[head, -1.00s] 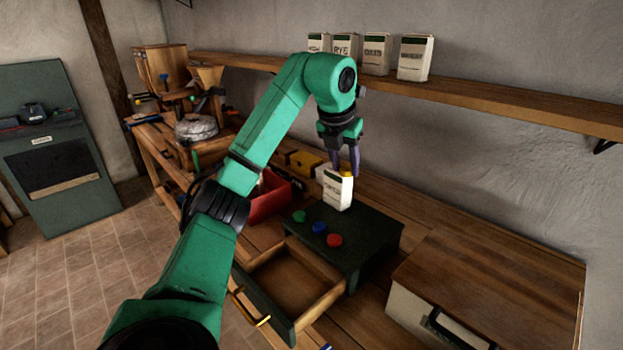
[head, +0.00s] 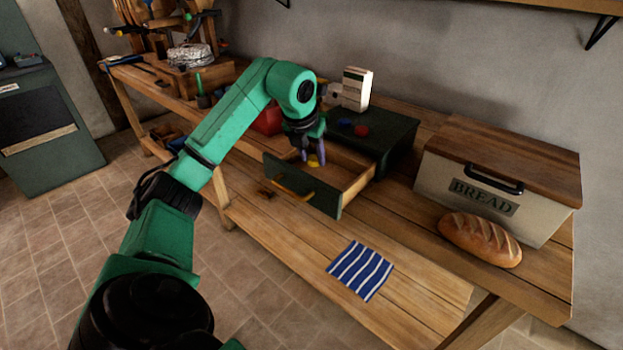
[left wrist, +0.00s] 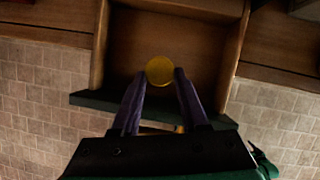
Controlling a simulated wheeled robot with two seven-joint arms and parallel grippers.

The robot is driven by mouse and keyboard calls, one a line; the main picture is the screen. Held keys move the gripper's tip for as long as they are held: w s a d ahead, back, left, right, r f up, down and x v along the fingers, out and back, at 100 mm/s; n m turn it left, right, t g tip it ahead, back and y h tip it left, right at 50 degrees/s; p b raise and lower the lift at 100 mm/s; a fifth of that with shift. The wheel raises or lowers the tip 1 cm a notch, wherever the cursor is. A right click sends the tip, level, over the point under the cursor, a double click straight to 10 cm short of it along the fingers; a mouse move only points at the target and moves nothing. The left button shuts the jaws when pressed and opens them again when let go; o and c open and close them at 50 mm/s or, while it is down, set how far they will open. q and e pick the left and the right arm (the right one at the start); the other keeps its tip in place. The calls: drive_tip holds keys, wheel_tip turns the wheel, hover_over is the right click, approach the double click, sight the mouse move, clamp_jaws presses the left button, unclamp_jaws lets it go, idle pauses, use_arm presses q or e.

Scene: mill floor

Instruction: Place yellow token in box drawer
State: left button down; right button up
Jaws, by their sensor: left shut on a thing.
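The yellow token (head: 314,160) is a small disc between the fingertips of my left gripper (head: 312,157). The left wrist view shows the token (left wrist: 160,70) pinched between the two purple fingers. The dark green box (head: 396,137) stands on the bench with its wooden drawer (head: 346,178) pulled open. The gripper points down over the open drawer, close to its front panel. How high the token is above the drawer floor (left wrist: 205,45) I cannot tell. The drawer looks empty in the wrist view. My right gripper is not in view.
Blue (head: 345,121) and red (head: 361,130) tokens lie on the box top, with a white carton (head: 356,88) behind them. A bread bin (head: 500,185) and a loaf (head: 480,239) are at right.

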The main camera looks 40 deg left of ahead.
sight(313, 174)
use_arm(q)
wheel_tip(313, 174, down, 5)
drive_tip(key=shift+w+d, duration=0.1)
drive_tip(key=shift+f, duration=0.35)
drive_tip(key=shift+f+b, duration=0.2)
drive_tip(key=shift+b, duration=0.1)
drive_tip(key=shift+c, duration=2.1)
unclamp_jaws()
drive_tip(key=shift+r, duration=0.1)
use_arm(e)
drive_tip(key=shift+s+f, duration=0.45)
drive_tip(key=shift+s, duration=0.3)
